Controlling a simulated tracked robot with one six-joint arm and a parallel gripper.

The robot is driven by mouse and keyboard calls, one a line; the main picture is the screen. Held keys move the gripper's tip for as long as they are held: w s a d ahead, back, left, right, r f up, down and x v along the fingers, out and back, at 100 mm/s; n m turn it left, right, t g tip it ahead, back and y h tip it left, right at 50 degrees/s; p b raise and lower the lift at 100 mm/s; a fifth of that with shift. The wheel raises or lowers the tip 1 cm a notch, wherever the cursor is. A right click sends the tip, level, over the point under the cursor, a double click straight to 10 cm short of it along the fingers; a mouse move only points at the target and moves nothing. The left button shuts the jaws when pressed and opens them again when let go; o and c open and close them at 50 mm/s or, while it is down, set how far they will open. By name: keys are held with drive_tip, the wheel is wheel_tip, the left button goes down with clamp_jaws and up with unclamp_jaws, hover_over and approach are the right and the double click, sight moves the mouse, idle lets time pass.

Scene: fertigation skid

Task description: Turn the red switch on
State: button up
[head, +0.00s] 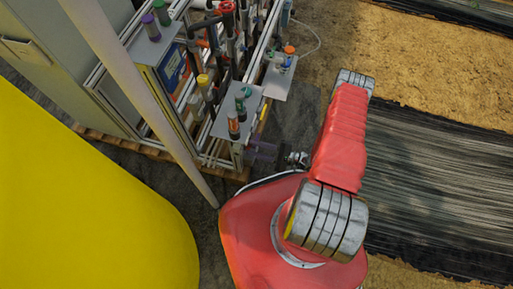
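The skid's grey metal plates carry small coloured knobs or switches. An orange-red one (233,119) stands on the near plate (222,124) beside a green one (240,101). Another orange one (289,50) stands on the plate farther right. A larger red part (227,7) shows at the top among the pipes. I cannot tell which of these is the red switch, nor its position. My gripper (262,153) is small and dark, at the skid's near right corner, below the near plate and apart from the knobs. Its fingers are too unclear to tell open from shut.
A pale slanted post (150,100) crosses in front of the skid. A large yellow tank (80,200) fills the lower left. A grey cabinet (70,50) stands at the upper left. Dark plastic sheeting (430,190) and straw-coloured ground (420,65) lie open at right.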

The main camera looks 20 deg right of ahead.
drive_tip(key=shift+c, duration=0.4)
clamp_jaws()
drive_tip(key=shift+s+a+m, duration=0.1)
drive_tip(key=shift+m, duration=0.3)
drive_tip(key=m, duration=1.7)
idle(0.4)
